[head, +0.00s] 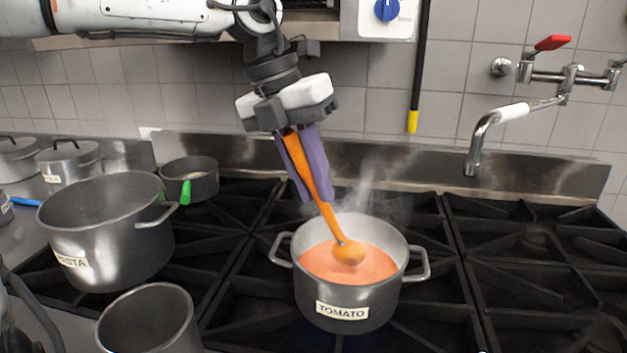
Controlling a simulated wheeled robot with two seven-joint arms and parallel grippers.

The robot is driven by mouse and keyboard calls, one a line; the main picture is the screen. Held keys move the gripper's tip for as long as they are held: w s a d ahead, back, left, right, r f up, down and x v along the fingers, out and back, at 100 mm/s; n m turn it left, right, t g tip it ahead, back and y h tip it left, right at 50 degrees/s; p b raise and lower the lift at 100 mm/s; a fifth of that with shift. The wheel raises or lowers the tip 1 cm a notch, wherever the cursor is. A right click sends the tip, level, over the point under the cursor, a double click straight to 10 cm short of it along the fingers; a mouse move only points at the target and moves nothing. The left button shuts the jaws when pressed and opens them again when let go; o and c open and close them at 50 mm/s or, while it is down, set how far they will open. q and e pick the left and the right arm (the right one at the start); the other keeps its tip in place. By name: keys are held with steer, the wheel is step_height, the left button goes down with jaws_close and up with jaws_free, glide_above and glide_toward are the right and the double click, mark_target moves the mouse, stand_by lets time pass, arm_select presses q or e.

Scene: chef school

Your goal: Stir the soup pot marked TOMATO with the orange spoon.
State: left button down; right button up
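The steel soup pot (343,302) labelled TOMATO stands on the black stove grate and holds orange-red soup (347,266). Steam rises from it. My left gripper (308,188), with purple fingers, is above and left of the pot's back rim. It is shut on the orange spoon (322,196), whose handle slants down into the pot. The spoon's bowl (348,254) is inside the rim at the soup surface; I cannot tell whether it touches the soup. My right gripper is not in view.
A large pot (110,225), its label partly readable, stands left, with a smaller pot (150,318) in front. A green-handled pan (190,178) sits behind. A faucet (495,125) hangs over the back right. The right burners (535,245) are clear.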

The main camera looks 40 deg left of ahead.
arm_select(q)
steer(key=shift+r+p, duration=1.2)
steer(key=shift+r, duration=0.4)
steer(key=shift+r+b, duration=0.2)
steer(key=shift+b, duration=0.1)
step_height(320, 180, up, 9)
steer(key=shift+r, duration=0.2)
steer(key=shift+f, duration=0.1)
